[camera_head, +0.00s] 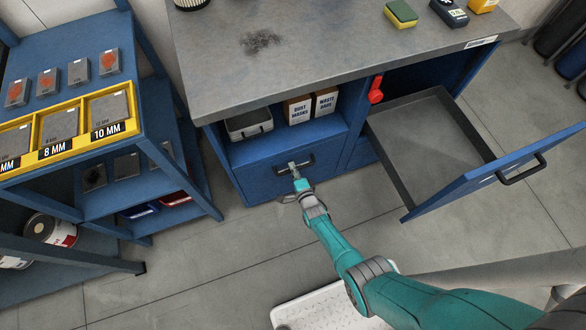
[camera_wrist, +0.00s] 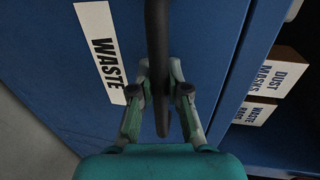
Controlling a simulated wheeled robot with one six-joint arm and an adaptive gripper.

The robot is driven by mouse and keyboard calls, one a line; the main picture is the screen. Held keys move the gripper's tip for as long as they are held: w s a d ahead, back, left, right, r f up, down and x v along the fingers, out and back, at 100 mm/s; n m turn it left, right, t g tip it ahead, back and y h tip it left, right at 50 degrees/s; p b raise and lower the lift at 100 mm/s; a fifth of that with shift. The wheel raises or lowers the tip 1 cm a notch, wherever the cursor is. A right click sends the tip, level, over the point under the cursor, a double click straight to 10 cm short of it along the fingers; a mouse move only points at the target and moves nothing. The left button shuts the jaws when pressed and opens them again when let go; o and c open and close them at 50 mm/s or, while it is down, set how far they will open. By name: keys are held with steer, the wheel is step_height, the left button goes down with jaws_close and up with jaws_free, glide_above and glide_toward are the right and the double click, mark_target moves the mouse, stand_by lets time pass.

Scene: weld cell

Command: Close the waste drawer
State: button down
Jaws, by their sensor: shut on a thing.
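The waste drawer (camera_head: 262,183) is the blue lower-left front of the workbench, below an open shelf. Its white WASTE label (camera_wrist: 101,50) reads clearly in the wrist view. This front looks about flush with the cabinet; I cannot tell whether a small gap remains. Its dark bar handle (camera_head: 308,160) also shows in the wrist view (camera_wrist: 157,40). My gripper (camera_head: 295,168) is at the handle, and in the wrist view its fingers (camera_wrist: 163,90) sit on both sides of the bar, shut on it.
A wide grey drawer (camera_head: 425,140) stands pulled far out on the right, its blue front (camera_head: 490,172) jutting over the floor. The shelf holds a dust masks box (camera_head: 297,110) and a waste bags box (camera_head: 325,102). A blue rack (camera_head: 110,205) stands left. Floor between is clear.

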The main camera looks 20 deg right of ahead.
steer(key=shift+w+r, duration=0.1)
steer(key=c, duration=1.1)
jaws_free()
steer(key=shift+c, duration=0.2)
steer(key=v, duration=1.2)
